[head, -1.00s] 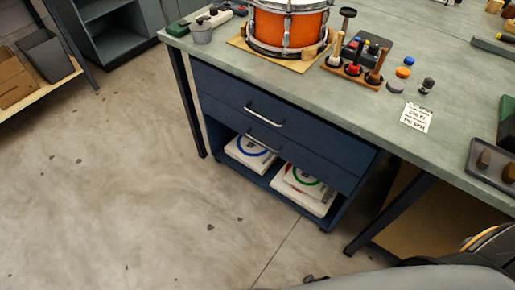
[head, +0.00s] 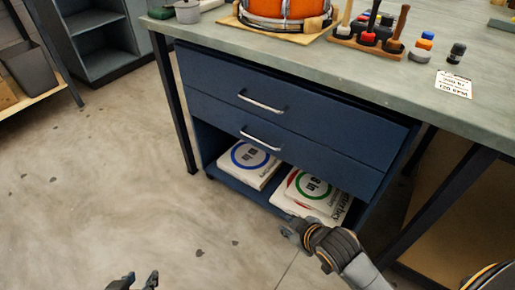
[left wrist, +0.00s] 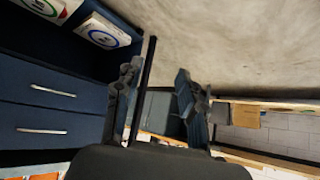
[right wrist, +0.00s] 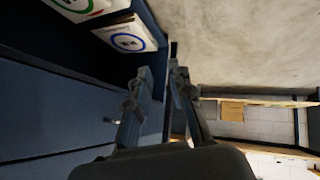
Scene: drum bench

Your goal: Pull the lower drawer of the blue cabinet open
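The blue cabinet (head: 205,135) stands under the bench with two drawers, both looking flush. The lower drawer (head: 310,152) has a silver bar handle (head: 260,141); the upper drawer (head: 325,118) has a similar handle (head: 262,103). The left wrist view shows the cabinet inverted, with the lower handle (left wrist: 52,90) at left. My left gripper (head: 135,282) is low at the bottom edge of the head view, open and empty, away from the cabinet. My right gripper (head: 293,232) is partly open and empty, below and right of the lower handle, in front of the shelf.
An open shelf below the drawers holds white boxes with a blue ring (head: 250,158) and a green ring (head: 315,187). The bench top (head: 360,70) carries a drum (head: 277,8) and a tool rack (head: 368,42). A bench leg (head: 445,200) stands right. The floor at left is clear.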

